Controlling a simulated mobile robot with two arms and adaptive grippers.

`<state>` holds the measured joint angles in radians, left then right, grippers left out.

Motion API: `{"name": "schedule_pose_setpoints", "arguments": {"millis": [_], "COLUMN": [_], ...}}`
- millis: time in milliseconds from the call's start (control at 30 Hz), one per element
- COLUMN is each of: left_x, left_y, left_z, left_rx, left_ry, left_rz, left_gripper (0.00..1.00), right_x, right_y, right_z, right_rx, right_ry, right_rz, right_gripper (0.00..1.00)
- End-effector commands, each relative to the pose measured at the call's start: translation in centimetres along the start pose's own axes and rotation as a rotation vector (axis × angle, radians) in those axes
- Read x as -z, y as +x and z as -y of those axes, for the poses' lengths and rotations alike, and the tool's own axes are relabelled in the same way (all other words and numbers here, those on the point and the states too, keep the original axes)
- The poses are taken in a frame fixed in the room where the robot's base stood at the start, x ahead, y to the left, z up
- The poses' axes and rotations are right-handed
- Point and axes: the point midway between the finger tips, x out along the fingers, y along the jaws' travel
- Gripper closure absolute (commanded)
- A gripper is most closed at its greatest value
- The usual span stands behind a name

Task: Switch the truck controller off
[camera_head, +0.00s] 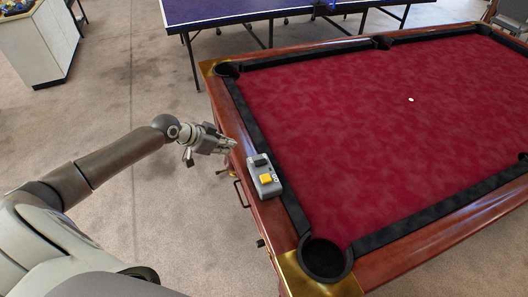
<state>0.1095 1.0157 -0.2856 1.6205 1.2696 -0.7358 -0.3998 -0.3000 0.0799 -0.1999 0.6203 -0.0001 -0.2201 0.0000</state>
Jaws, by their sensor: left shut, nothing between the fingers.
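The truck controller (265,187) is a grey box with a yellow square button and a dark part at its far end. It rests on the wooden rail of the pool table, near the corner pocket. Whether it is on or off cannot be told at this size. My left gripper (232,144) is shut and empty, just beyond and to the left of the controller, over the table's outer edge. It appears apart from the controller. My right gripper is not in view.
The pool table (370,120) has red cloth, black cushions and a small white ball (410,99). A corner pocket (324,258) is at the near end. A blue table tennis table (220,10) stands behind. A white cabinet (38,42) is at far left. The carpet between is clear.

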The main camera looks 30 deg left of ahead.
Motion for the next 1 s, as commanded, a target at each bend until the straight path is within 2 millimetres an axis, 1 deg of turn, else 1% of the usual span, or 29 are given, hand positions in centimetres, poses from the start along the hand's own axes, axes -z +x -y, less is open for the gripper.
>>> {"name": "schedule_pose_setpoints", "arguments": {"millis": [33, 100, 200, 333, 467, 767, 867, 1000], "left_x": [2.3, 4.6, 6.6, 7.9, 8.2, 8.3, 8.3, 8.4], "left_y": [-1.9, -3.9, -6.2, -8.0, -8.5, -8.5, -8.2, -7.0], "left_z": [-0.9, -2.5, -4.5, -6.2, -6.9, -6.9, -6.9, -7.2], "left_rx": [-0.036, -0.087, -0.148, -0.197, -0.215, -0.215, -0.214, -0.215], "left_ry": [0.047, 0.094, 0.148, 0.189, 0.202, 0.200, 0.199, 0.197], "left_rz": [-0.012, -0.021, -0.026, -0.026, -0.025, -0.027, -0.028, -0.030], "left_gripper": [1.00, 1.00, 1.00, 1.00, 1.00, 1.00, 1.00, 1.00], "right_x": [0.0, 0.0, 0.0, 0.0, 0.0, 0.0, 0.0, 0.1], "right_y": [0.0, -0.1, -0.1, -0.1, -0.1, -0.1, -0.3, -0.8], "right_z": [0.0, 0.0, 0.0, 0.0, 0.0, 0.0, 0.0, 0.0], "right_rx": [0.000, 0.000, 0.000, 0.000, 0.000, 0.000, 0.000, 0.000], "right_ry": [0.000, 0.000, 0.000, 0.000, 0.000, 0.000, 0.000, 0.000], "right_rz": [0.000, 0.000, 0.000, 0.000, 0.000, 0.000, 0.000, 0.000], "right_gripper": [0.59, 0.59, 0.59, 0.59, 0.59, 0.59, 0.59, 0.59]}}
